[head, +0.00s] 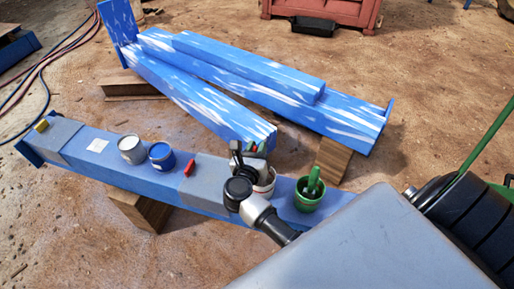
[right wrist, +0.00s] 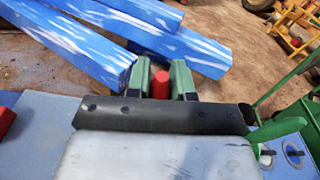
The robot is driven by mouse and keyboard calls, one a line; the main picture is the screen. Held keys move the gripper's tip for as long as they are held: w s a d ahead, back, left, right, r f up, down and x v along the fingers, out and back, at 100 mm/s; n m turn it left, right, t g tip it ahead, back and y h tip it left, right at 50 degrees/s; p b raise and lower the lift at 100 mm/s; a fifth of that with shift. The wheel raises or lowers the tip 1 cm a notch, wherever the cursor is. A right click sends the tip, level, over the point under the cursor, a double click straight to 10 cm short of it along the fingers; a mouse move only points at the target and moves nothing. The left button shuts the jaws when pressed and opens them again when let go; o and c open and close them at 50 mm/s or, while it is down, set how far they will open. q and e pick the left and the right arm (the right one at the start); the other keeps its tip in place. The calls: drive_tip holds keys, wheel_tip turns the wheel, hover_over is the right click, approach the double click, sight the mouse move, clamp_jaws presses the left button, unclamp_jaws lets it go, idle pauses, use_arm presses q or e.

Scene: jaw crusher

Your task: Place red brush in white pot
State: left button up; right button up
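The white pot (head: 267,190) stands on the near blue beam, partly hidden behind my right gripper and wrist. My right gripper (head: 255,147) is over the pot, with its green fingertips raised. In the right wrist view, the red brush (right wrist: 160,84) shows as a short red end between the two green fingers (right wrist: 161,80), which close against its sides. The rest of the brush is hidden, and how far it sits inside the pot cannot be told. My left gripper is not in view.
A green pot (head: 308,201) with a green brush stands right of the white pot. Blue-white beams (head: 250,75) lie behind.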

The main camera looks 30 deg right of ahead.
drive_tip(key=o, duration=0.4)
drive_tip(key=shift+o, duration=0.2)
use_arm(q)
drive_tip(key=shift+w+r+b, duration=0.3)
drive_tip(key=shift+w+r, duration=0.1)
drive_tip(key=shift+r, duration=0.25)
use_arm(e)
drive_tip(key=f+v, duration=0.1)
drive_tip(key=v, duration=0.9)
